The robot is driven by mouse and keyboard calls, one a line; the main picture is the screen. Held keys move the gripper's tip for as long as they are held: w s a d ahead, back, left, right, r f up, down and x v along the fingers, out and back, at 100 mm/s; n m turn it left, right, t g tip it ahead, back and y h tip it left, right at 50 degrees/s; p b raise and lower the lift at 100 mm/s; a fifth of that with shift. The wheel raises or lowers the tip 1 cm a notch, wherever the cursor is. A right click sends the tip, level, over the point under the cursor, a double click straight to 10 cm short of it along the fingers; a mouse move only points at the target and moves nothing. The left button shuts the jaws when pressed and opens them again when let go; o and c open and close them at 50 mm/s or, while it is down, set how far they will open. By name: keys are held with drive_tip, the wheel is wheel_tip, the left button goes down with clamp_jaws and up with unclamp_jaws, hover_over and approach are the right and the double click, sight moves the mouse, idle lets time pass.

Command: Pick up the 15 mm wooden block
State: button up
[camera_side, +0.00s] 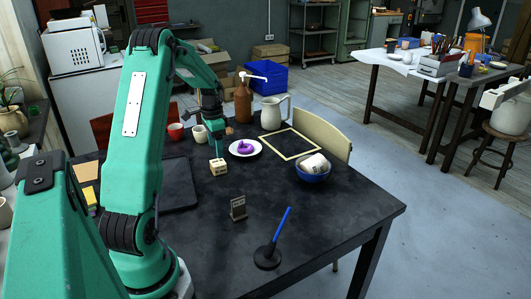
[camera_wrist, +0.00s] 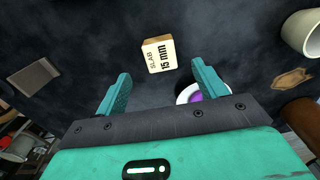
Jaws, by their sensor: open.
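The 15 mm wooden block (camera_side: 219,166) is a small pale cube on the dark table. I cannot tell the exact gap between the fingers and the block.
A white plate with a purple piece (camera_side: 245,148) stands right of the block. Cups (camera_side: 199,133) and a brown pump bottle (camera_side: 243,102) stand behind. Table front is mostly clear.

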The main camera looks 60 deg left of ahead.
sight(218, 162)
drive_tip(key=shift+f, duration=0.15)
drive_tip(key=shift+w+f, duration=0.15)
drive_tip(key=shift+f, duration=3.6)
drive_tip(key=c, duration=1.1)
